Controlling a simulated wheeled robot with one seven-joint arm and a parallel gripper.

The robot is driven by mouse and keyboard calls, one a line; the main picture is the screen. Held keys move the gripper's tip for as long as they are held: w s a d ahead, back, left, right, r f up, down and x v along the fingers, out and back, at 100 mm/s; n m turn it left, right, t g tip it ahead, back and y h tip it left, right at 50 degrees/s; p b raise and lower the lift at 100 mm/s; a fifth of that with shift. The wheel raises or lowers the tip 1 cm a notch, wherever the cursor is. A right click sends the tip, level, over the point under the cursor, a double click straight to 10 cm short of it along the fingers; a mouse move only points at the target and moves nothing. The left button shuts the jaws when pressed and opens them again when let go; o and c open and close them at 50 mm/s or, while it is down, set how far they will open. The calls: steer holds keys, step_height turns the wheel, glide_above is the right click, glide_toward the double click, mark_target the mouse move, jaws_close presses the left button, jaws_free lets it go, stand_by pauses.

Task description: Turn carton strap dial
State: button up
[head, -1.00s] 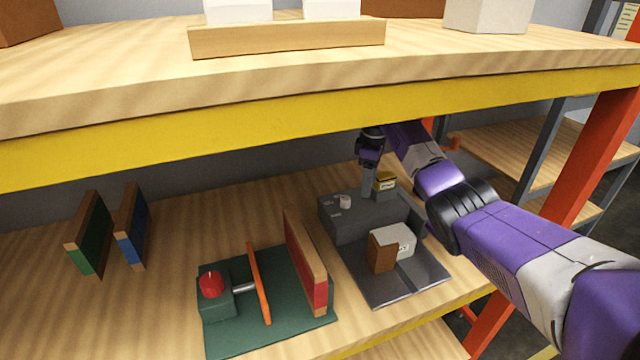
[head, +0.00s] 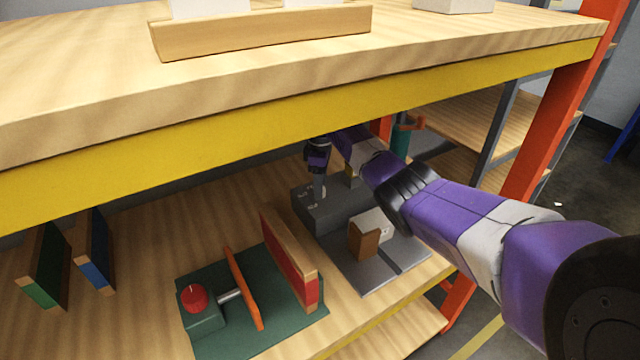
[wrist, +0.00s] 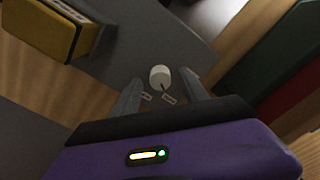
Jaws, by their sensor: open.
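The dial (wrist: 160,76) is a small white knob with a dark pointer mark, on top of the dark grey strapping machine (head: 340,213). In the wrist view it lies between the two fingertips of my gripper (wrist: 159,82), with space on both sides. My gripper is open and holds nothing. In the head view my gripper (head: 319,191) points down over the machine's top and mostly hides the dial. Small white labels (wrist: 147,97) lie beside the dial. A white and brown carton (head: 364,240) sits on the machine's front plate.
A yellow-topped block (wrist: 46,28) stands near the machine's back. To the left is a green fixture (head: 200,339) with a red knob, orange plate and red panel (head: 291,261). The upper shelf's yellow edge (head: 300,120) hangs above my arm.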

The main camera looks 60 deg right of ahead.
steer(key=shift+f, duration=0.2)
jaws_close()
steer(key=shift+r, duration=0.15)
steer(key=shift+r+m+p, duration=0.1)
steer(key=shift+m+p, duration=0.8)
steer(key=shift+m, duration=0.1)
steer(key=m+p, duration=0.2)
steer(key=m, duration=0.1)
steer(key=shift+a+m, duration=0.1)
steer(key=shift+m, duration=0.2)
steer(key=m+p, duration=0.2)
steer(key=m, duration=0.4)
steer(key=shift+w, duration=0.1)
steer(key=shift+m, duration=0.3)
